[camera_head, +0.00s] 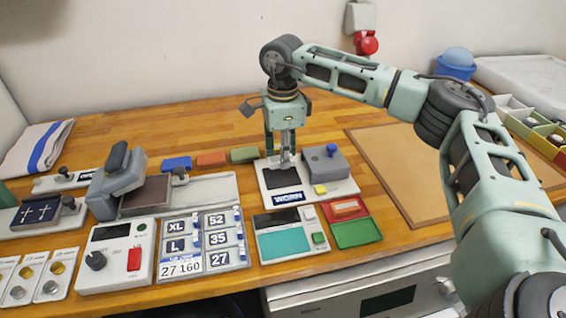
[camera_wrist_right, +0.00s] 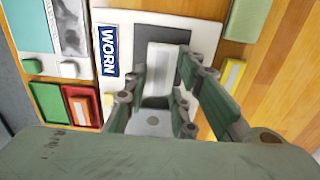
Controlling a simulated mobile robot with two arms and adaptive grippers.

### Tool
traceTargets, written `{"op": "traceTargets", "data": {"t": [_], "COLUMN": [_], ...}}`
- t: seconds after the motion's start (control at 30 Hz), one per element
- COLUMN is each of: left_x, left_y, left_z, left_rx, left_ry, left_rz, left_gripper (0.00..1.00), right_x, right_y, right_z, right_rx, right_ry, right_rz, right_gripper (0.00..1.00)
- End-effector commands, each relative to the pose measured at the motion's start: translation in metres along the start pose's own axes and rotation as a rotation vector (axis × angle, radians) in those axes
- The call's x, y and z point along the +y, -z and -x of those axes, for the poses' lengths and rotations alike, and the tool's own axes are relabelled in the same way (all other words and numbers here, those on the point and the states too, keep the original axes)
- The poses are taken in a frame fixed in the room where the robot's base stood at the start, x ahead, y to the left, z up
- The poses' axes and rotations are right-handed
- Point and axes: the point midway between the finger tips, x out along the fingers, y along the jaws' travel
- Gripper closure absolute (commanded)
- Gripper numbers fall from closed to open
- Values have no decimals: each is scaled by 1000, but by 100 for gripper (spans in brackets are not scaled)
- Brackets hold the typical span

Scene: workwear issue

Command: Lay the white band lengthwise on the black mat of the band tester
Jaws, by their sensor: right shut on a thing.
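The band tester (camera_head: 334,190) is a white plate with a WORN label, a black mat (camera_head: 275,180), and a grey block with a blue knob. My right gripper (camera_head: 286,158) points down over the mat's far part. In the right wrist view it is shut on the white band (camera_wrist_right: 166,58), a pale strip between its fingers. Black mat (camera_wrist_right: 139,34) shows around the band's end. The fingers hide part of the band, and I cannot tell whether it touches the mat. My left gripper is not in view.
The grey block (camera_head: 326,165) and yellow button (camera_head: 320,190) stand close right of the gripper. Red (camera_head: 346,208) and green (camera_head: 356,232) trays and a teal-screened device (camera_head: 283,244) lie in front. A tan board (camera_head: 400,170) lies bare to the right.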

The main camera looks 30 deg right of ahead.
Motion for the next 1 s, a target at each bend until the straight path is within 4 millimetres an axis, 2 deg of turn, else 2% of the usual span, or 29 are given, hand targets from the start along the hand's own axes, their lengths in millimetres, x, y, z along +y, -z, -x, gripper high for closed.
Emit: {"op": "traceTargets", "data": {"t": [0.23, 0.67, 0.7, 0.87, 1.0], "left_x": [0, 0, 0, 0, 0], "left_y": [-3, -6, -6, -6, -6], "left_z": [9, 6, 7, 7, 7], "left_rx": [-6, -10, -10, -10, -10], "left_ry": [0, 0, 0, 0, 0], "left_rz": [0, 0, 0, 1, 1], "left_gripper": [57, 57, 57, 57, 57], "right_x": [1, 1, 1, 1, 1], "right_y": [1, 1, 1, 1, 1], "right_z": [-34, -43, -41, -41, -41], "right_rx": [3, 1, 1, 1, 2], "right_ry": [-4, -2, -2, -2, -2], "right_rz": [-1, 0, 0, 0, 0], "right_gripper": [89, 89, 72, 58, 57]}}
